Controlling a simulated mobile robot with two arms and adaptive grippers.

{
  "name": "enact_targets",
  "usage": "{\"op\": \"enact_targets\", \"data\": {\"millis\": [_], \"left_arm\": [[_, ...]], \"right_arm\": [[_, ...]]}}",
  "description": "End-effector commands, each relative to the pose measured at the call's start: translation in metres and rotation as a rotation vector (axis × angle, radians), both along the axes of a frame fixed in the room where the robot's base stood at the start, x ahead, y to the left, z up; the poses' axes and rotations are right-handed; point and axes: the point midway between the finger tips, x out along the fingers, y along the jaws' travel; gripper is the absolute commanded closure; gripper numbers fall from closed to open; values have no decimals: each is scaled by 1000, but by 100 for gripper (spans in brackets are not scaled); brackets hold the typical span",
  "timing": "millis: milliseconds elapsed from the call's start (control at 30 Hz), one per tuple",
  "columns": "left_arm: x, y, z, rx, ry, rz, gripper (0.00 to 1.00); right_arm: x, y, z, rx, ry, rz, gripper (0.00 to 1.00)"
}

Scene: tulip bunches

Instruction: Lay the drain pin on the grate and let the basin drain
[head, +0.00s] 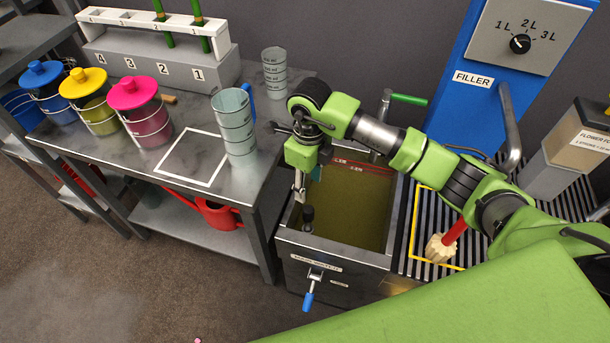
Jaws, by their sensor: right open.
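The basin (287,240) is a grey metal tank holding murky olive-green liquid, with red level marks on its back wall. A dark upright knob (308,214), which looks like the drain pin, stands in its front left corner. My right gripper (300,193) points down just above this knob, open; I cannot tell whether its fingers touch it. The grate (480,232) is a striped dark surface right of the basin, with a yellow outline. A red-handled tool with a cream fluted head (440,248) lies on it. My left gripper is out of view.
A blue-handled valve (308,300) sticks out from the basin's front. A blue filler (470,105) with a dial stands behind the grate. On the left table are clear measuring cups (236,125), lidded pots (140,110) and an empty white-outlined square (190,157).

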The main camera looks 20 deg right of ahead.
Motion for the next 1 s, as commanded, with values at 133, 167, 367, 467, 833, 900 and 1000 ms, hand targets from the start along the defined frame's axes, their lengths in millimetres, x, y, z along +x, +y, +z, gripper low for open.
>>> {"op": "enact_targets", "data": {"millis": [133, 167, 367, 467, 833, 900, 1000], "left_arm": [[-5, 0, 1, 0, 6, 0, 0], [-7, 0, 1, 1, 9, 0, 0], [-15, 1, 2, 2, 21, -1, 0], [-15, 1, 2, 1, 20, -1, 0], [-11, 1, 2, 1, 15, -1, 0], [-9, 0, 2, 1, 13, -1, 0], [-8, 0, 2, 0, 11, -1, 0]], "right_arm": [[-1, -1, -16, -4, 5, -2, 58], [-2, -1, -21, -5, 5, -2, 58], [-2, 0, -61, -1, 6, -1, 58], [-2, 0, -81, -1, 6, -2, 58], [-1, 0, -130, 0, 1, 0, 58], [-1, 0, -134, 0, 0, 0, 58], [-1, 0, -136, 0, 0, 0, 58]]}}
